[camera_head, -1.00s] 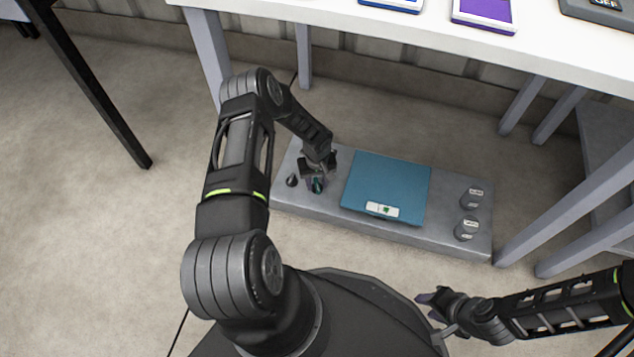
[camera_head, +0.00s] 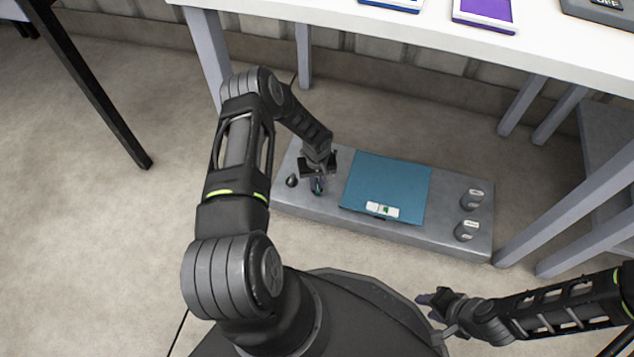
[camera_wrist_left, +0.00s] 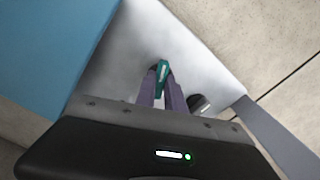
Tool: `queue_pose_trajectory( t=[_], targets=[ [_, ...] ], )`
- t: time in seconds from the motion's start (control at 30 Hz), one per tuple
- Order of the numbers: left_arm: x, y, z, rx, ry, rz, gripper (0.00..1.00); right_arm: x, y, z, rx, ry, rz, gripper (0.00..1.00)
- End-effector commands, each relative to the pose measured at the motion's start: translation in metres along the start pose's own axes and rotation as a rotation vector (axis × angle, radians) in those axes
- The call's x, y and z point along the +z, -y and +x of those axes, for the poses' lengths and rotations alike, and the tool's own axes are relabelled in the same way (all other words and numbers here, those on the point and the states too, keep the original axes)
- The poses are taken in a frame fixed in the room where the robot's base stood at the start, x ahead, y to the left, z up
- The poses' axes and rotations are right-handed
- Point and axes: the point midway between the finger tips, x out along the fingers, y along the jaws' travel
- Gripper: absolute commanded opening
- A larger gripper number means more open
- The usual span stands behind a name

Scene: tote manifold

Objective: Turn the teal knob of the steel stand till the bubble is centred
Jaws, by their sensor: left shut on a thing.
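The steel stand (camera_head: 400,230) is a low grey slab on the floor under the table. The teal knob (camera_wrist_left: 163,72) sits near its left end, and its edge also shows below my gripper in the head view (camera_head: 318,186). My left gripper (camera_wrist_left: 161,80) points down at the knob and is shut on it. A teal-blue plate (camera_head: 388,184) lies on the middle of the stand. A white level vial with a green bubble (camera_head: 383,210) is at its front edge; the bubble's exact offset is too small to tell. My right gripper (camera_head: 430,299) is at lower right, away from the stand; its jaws are unclear.
A small dark knob (camera_head: 292,181) stands just left of the teal one. Two grey cylinders with labels (camera_head: 471,198) stand at the stand's right end. The white table (camera_head: 420,30) and its legs (camera_head: 570,200) are close above and to the right.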

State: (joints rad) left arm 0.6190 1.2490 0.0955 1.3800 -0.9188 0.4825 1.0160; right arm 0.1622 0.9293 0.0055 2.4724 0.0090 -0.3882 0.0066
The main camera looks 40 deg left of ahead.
Motion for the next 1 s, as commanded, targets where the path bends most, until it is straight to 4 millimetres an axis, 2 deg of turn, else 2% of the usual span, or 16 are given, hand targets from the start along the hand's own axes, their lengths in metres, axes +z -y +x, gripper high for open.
queue_pose_trajectory(
  t=[0.23, 0.53, 0.57, 0.8, 1.0],
  targets=[
    [-0.0011, -0.0004, 0.0009, 0.0, -0.003, 0.192, 0.0, -0.0008, -0.0041, 0.0134, 0.0, -0.005, 0.001, 0.36],
    [-0.0011, 0.0001, -0.0004, 0.0, -0.002, 0.212, 0.0, -0.0013, -0.0037, 0.0126, 0.0, -0.007, 0.001, 0.36],
    [-0.0011, 0.0001, -0.0004, 0.0, -0.002, 0.212, 0.15, -0.0013, -0.0037, 0.0126, 0.0, -0.007, 0.001, 0.36],
    [-0.0007, 0.0001, -0.0002, 0.0, -0.001, 0.211, 0.35, -0.0013, -0.0037, 0.0125, 0.0, -0.007, 0.001, 0.36],
    [-0.0004, 0.0, -0.0001, 0.0, -0.001, 0.211, 0.35, -0.0013, -0.0037, 0.0125, 0.0, -0.007, 0.001, 0.36]
  ],
)
